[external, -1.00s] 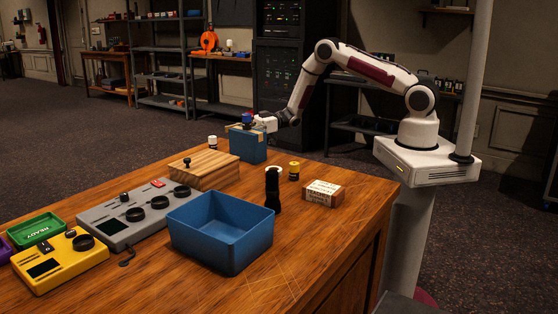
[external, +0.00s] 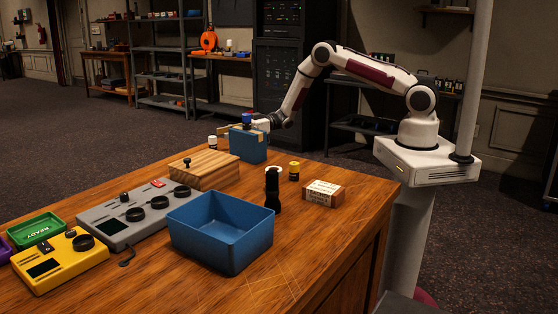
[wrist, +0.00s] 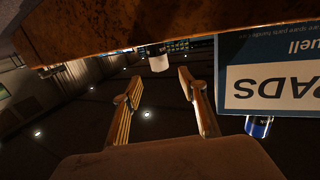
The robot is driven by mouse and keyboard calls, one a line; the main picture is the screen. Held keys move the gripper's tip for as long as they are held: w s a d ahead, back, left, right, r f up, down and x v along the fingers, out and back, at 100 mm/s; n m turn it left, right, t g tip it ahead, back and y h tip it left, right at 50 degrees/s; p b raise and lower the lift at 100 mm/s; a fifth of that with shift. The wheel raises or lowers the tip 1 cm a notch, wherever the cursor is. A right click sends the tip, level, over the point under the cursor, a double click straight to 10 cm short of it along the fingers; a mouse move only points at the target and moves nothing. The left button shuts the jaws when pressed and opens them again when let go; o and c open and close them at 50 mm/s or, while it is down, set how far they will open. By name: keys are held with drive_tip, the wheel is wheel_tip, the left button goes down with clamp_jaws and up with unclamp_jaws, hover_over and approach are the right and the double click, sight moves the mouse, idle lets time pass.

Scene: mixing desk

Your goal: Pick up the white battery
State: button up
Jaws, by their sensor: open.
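The white battery (external: 212,142) stands on the far edge of the wooden desk, left of the blue box, in the external view. In the wrist view, which looks upside down, the white battery (wrist: 159,63) shows just beyond and between my fingertips, apart from them. My gripper (wrist: 159,82) is open and empty, with two tan fingers spread. In the external view my gripper (external: 223,129) is at the far side of the desk, partly hidden behind the blue box and the blue battery, its fingers pointing left toward the white battery.
The blue box (external: 250,148) stands close beside my gripper, with a blue battery (external: 247,119) on top. A wooden block (external: 205,172), yellow battery (external: 294,170), black flashlight (external: 272,192), small carton (external: 323,193) and open blue bin (external: 220,232) are nearer the camera.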

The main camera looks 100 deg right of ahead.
sight(213, 144)
drive_tip(key=shift+x, duration=2.15)
drive_tip(key=shift+s+f, duration=0.1)
clamp_jaws()
